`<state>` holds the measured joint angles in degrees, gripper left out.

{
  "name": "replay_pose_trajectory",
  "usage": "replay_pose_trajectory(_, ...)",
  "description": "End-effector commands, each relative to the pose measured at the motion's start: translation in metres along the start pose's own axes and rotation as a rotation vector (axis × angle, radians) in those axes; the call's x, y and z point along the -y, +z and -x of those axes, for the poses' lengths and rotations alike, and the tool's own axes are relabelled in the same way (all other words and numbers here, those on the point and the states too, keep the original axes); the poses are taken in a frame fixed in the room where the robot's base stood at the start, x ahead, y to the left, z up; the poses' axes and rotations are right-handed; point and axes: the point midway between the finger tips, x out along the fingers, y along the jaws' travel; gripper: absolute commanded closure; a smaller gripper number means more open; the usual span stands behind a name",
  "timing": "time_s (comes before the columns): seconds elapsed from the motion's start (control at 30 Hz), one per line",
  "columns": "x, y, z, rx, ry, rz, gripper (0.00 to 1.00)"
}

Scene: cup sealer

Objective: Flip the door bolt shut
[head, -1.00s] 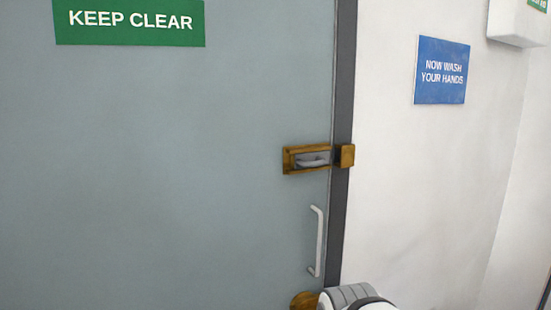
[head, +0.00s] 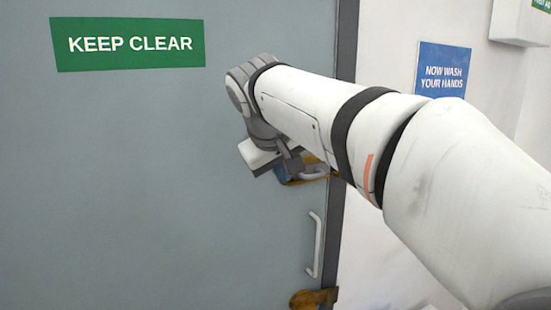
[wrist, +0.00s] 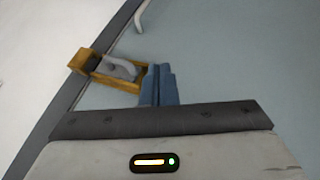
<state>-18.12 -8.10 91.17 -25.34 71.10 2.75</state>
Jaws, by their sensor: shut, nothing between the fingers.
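The door bolt is a brass plate (wrist: 122,83) with a grey lever (wrist: 120,68) on the door near its edge. The brass keeper (wrist: 84,61) sits at the door frame side. In the head view, the bolt's lever (head: 312,174) is partly hidden by my arm. My gripper (wrist: 159,70) is shut and empty, its blue fingertips beside the end of the plate away from the keeper. The fingertips also show in the head view (head: 281,174), left of the lever. I cannot tell whether they touch the plate, or whether the bolt reaches into the keeper.
A pale pull handle (head: 315,245) is below the bolt, with another brass fitting (head: 312,298) lower down. The dark door frame (head: 347,40) runs along the door's right.

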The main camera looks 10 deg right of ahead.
Motion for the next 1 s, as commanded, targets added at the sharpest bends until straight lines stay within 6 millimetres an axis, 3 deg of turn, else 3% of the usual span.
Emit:
replay_pose_trajectory(0.03, -0.003, -0.014, 0.013, -0.016, 0.012, 0.006, 1.00)
replay_pose_trajectory(0.13, -0.006, -0.025, 0.023, -0.030, 0.029, 0.009, 1.00)
replay_pose_trajectory(0.57, -0.007, -0.027, 0.022, -0.034, 0.034, 0.009, 1.00)
replay_pose_trajectory(0.77, -0.008, -0.028, -0.003, -0.030, 0.033, 0.010, 1.00)
replay_pose_trajectory(1.0, -0.010, -0.030, -0.055, -0.030, 0.033, 0.009, 1.00)
